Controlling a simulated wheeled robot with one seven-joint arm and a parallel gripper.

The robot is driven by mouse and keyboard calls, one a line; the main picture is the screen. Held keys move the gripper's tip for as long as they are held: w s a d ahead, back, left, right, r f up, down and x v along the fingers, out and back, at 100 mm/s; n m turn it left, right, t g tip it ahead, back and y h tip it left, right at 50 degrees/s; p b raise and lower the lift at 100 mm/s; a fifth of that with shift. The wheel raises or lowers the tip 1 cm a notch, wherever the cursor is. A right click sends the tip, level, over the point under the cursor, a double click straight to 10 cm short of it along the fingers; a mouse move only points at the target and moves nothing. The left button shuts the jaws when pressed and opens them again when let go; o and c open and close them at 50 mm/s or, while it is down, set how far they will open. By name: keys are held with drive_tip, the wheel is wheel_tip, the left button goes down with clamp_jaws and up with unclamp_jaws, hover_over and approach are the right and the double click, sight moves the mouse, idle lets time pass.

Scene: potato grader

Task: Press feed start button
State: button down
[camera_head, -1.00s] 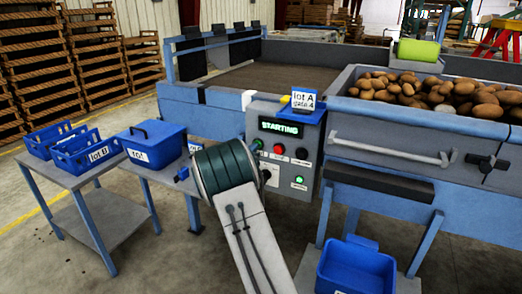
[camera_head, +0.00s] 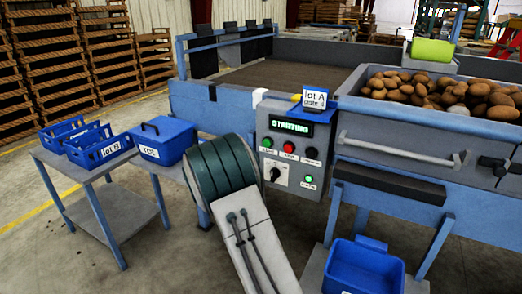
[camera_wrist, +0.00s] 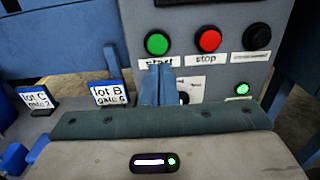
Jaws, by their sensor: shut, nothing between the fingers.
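The control panel (camera_head: 290,150) on the grader's front has a display (camera_head: 290,125) reading "STARTING". The green start button (camera_head: 267,142) is at the left of the button row, beside the red stop button (camera_head: 289,147) and a black button (camera_head: 312,152). In the wrist view the start button (camera_wrist: 157,43) is unobstructed above its label. My gripper (camera_wrist: 158,68) is shut and empty. In that picture its blue fingertips lie just below the start button and overlap its label; I see a gap to the button. In the head view my arm hides the gripper.
A selector knob (camera_head: 276,174) and a lit green lamp (camera_head: 309,178) are lower on the panel. A blue bin (camera_head: 362,268) sits below the potato hopper (camera_head: 440,134).

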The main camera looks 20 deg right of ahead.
drive_tip(key=v, duration=0.5)
drive_tip(key=shift+a, duration=0.3)
drive_tip(key=s+d+r+m+g+y+p, duration=0.1)
drive_tip(key=s+d+r+m+g+p, duration=0.15)
drive_tip(key=s+r+m+p, duration=0.35)
drive_tip(key=s+d+r+m+g+y+p, duration=0.15)
drive_tip(key=s+m+g, duration=0.25)
drive_tip(key=s, duration=0.4)
drive_tip(key=s+d+r+m+g+y+p, duration=0.1)
drive_tip(key=s+d+r+m+g+p, duration=0.2)
drive_tip(key=s, duration=0.4)
drive_tip(key=s+a+r+m+y+p, duration=0.5)
drive_tip(key=s+a+m, duration=0.1)
drive_tip(key=s, duration=0.2)
drive_tip(key=s+a+r+m+y+p, duration=0.5)
drive_tip(key=s+a+r+m, duration=0.1)
drive_tip(key=s, duration=0.3)
drive_tip(key=shift+s+a+r+m+p, duration=0.2)
drive_tip(key=shift+a+m+p, duration=0.2)
drive_tip(key=shift+a+m, duration=0.4)
idle(1.2)
